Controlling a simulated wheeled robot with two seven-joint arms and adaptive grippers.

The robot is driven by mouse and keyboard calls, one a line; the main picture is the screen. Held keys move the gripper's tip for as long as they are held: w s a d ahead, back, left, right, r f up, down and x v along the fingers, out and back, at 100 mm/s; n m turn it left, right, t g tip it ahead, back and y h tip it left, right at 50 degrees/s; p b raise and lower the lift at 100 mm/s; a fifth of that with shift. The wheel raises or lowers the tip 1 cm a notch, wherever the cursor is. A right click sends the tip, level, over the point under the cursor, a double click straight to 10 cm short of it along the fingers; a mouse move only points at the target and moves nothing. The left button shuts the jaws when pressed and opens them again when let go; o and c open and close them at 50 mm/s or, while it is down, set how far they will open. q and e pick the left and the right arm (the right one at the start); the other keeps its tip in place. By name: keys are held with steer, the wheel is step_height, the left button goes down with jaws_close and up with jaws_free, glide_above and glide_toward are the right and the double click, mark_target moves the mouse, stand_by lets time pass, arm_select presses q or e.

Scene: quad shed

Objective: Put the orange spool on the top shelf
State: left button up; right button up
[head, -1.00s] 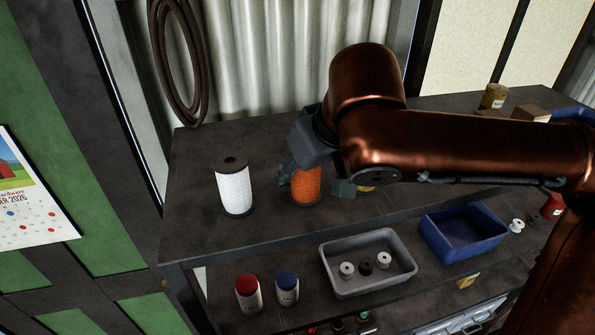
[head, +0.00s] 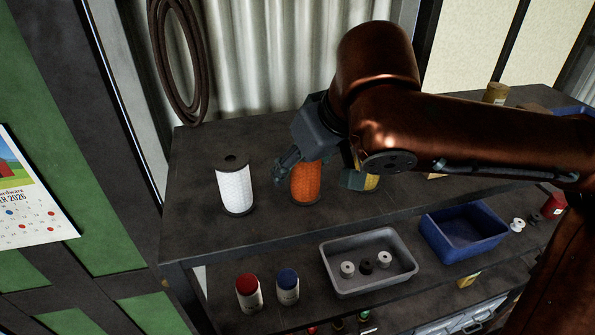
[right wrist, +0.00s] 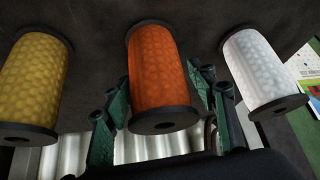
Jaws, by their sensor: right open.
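The orange spool (head: 306,184) stands upright on the top shelf (head: 262,236), between the white spool and a yellow spool. It also shows in the right wrist view (right wrist: 158,72), which is upside down, with the fingers spread below and to either side. My right gripper (head: 322,174) is open and empty, behind and above the orange spool. One finger shows to the spool's left and the other to its right. The fingers look clear of the spool, and the hand hides part of its top. My left gripper is not in view.
The white spool (head: 235,188) stands left of the orange one, and the yellow spool (head: 372,183) stands right, partly hidden by a finger. The shelf below holds a grey bin (head: 340,285), a blue bin (head: 455,248) and two bottles. The shelf's left end is bare.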

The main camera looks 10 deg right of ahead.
steer(key=b+v, duration=0.1)
steer(key=v, duration=0.8)
steer(key=shift+s+r, duration=0.25)
steer(key=shift+r, duration=0.05)
